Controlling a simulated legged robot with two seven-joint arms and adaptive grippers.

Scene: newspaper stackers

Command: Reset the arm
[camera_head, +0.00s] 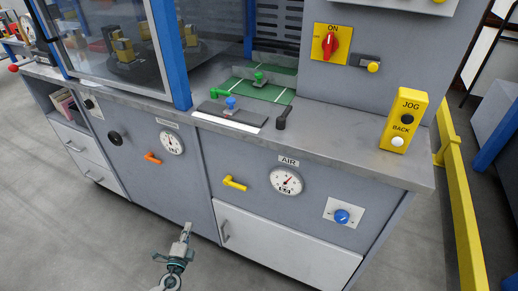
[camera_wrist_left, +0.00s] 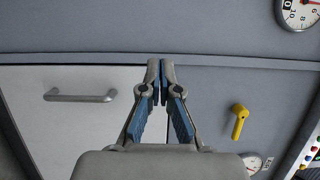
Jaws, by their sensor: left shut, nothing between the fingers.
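My left gripper (camera_head: 187,228) is low in front of the grey machine cabinet in the head view, near the boundary between two front panels. In the left wrist view the two fingertips of this gripper (camera_wrist_left: 160,68) meet, and nothing is between them. The fingers appear apart from the cabinet front, though the exact gap is hard to judge. My right gripper is in neither view.
The grey cabinet (camera_head: 187,188) carries a yellow handle (camera_head: 234,184), an orange handle (camera_head: 152,158), an air gauge (camera_head: 286,181) and a blue knob (camera_head: 341,216). A yellow jog box (camera_head: 403,122) stands on the worktop. A yellow rail (camera_head: 455,190) runs at right. Floor at lower left is clear.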

